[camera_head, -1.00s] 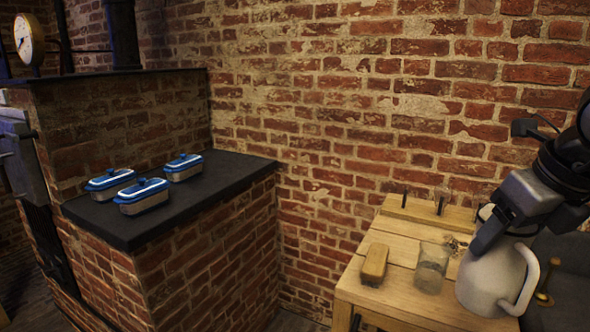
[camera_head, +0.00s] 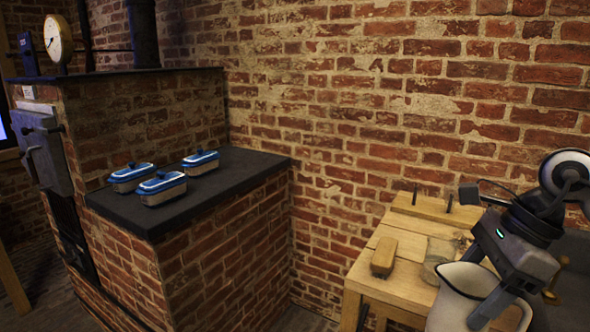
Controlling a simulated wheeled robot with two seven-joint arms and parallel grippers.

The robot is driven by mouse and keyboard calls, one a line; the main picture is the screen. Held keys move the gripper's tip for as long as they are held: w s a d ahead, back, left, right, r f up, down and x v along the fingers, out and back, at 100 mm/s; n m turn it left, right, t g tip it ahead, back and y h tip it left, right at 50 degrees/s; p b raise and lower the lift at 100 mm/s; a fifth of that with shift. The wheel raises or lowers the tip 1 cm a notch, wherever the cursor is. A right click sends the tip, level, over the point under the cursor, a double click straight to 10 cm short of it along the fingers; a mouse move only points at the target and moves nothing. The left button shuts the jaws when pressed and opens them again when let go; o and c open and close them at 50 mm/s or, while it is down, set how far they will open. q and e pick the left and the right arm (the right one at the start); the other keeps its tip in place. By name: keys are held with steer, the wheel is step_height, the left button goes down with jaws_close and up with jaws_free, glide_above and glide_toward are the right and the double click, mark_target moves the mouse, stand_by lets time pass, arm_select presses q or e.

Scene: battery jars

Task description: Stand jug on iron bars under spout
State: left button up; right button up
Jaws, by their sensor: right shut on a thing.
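The white jug (camera_head: 453,299) is at the lower right, in front of the wooden table. My right gripper (camera_head: 484,312) is shut on the jug, its fingers at the jug's near side and rim. The jug's open mouth and pouring lip face up and left; its bottom is cut off by the picture's edge. No iron bars and no spout can be made out. My left gripper is not in view.
The wooden table (camera_head: 390,292) holds a brush-like block (camera_head: 384,257) and a glass (camera_head: 436,258) partly behind the jug. At left, a brick stove with a dark top (camera_head: 228,178) carries three blue-lidded dishes (camera_head: 161,188). A dial gauge (camera_head: 58,38) stands above it.

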mark_target(449, 318)
steer(key=a+f+n+g, duration=0.1)
steer(key=n, duration=0.1)
steer(key=a+f+n+g, duration=0.1)
steer(key=n, duration=0.2)
steer(key=s+a+f+n+g, duration=0.1)
steer(key=f+n, duration=0.1)
steer(key=n, duration=0.1)
steer(key=shift+a+f+h, duration=0.1)
steer(key=shift+h, duration=0.2)
steer(key=s+a+f+n+g+h, duration=0.2)
steer(key=a+f+n+h, duration=0.1)
steer(key=n, duration=0.9)
steer(key=shift+s+f+h, duration=0.15)
steer(key=shift+f+h, duration=0.35)
steer(key=shift+f, duration=0.8)
